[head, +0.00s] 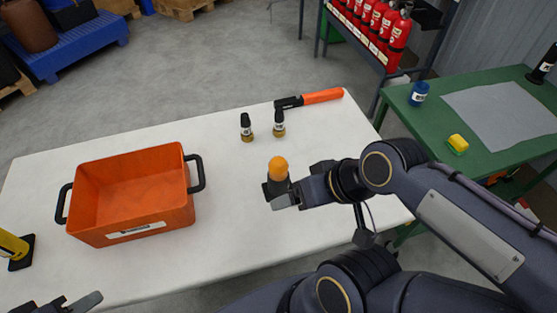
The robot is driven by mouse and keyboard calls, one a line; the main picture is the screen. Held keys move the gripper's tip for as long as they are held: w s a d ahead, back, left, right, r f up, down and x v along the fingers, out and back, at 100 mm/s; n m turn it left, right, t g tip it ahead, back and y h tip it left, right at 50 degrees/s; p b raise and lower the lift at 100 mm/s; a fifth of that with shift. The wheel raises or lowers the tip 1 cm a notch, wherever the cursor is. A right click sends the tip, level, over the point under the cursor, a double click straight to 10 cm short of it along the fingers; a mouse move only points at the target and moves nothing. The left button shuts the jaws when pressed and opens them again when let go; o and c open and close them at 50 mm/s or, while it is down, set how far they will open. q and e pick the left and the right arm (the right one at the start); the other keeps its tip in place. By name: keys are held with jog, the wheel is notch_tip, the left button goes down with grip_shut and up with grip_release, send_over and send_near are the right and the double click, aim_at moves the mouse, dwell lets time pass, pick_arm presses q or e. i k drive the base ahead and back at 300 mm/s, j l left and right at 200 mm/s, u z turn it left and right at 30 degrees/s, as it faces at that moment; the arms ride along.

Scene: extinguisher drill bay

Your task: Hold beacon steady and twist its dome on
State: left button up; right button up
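An orange rounded dome (278,168) sticks up from between the dark fingers of my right gripper (275,190), over the right part of the white table. The gripper looks shut on it, and its lower part is hidden by the fingers. A yellow post on a black base (12,245), possibly the beacon, stands at the left end of the table, cut by the picture edge. My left gripper (72,304) shows only in part at the bottom left, at the table's near edge, apart from the yellow post. Its opening is cut off by the frame.
An orange crate (133,232) with black handles fills the table's left half. Two small black-topped brass fittings (247,128) (279,124) and an orange-handled tool (322,96) lie at the back. The table (225,225) is clear between crate and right gripper. A green bench (478,168) stands right.

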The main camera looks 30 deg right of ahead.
aim_at(277, 166)
jog(key=k+j+z, duration=0.1)
jog(key=z, duration=0.95)
jog(key=k+l, duration=0.05)
